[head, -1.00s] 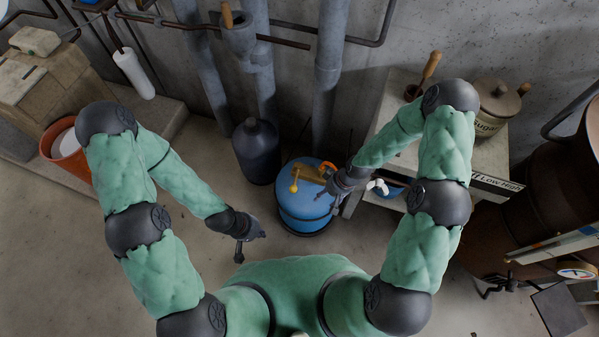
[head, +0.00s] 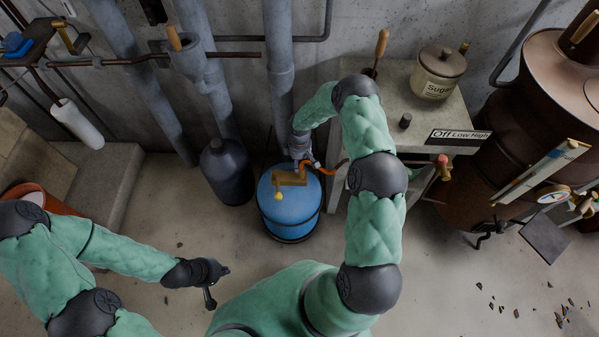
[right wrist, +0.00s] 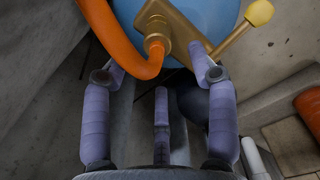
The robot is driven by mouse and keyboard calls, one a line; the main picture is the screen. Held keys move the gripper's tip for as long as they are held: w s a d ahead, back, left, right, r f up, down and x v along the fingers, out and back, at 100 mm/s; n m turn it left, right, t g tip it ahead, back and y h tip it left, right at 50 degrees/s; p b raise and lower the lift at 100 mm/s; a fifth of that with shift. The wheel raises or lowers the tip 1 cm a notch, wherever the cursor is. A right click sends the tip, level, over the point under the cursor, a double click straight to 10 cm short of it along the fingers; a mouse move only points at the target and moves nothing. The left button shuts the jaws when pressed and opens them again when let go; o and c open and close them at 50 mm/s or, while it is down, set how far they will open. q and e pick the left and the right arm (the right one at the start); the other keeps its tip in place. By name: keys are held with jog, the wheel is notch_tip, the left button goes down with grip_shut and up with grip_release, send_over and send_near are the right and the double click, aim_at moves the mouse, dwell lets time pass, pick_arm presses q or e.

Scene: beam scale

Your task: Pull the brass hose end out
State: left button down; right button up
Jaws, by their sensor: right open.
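The brass hose end (right wrist: 157,46) sits in the brass valve block (right wrist: 183,28), with the orange hose (right wrist: 126,55) curving away from it. The block (head: 290,178) is on top of the blue tank (head: 290,215), and a yellow knob (head: 278,196) sticks out on a lever. My right gripper (head: 303,158) is at the block's wall side. In the right wrist view its fingers (right wrist: 158,75) are spread wide, with the hose end just beyond the gap between the tips and nothing held. My left gripper (head: 216,283) is open and empty over the floor at left.
A dark bottle (head: 227,172) stands left of the tank by the wall pipes. A bench (head: 400,80) with a sugar pot (head: 439,72) is right of it, and a brown boiler (head: 555,90) stands at far right. The floor in front is mostly clear.

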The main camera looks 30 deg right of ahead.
aim_at(301, 168)
notch_tip(301, 168, down, 7)
jog(key=shift+d+r+b, duration=0.15)
jog(key=shift+r+b, duration=0.05)
jog(key=shift+b, duration=1.05)
jog(key=shift+r, duration=0.1)
jog(key=shift+s, duration=0.1)
grip_shut()
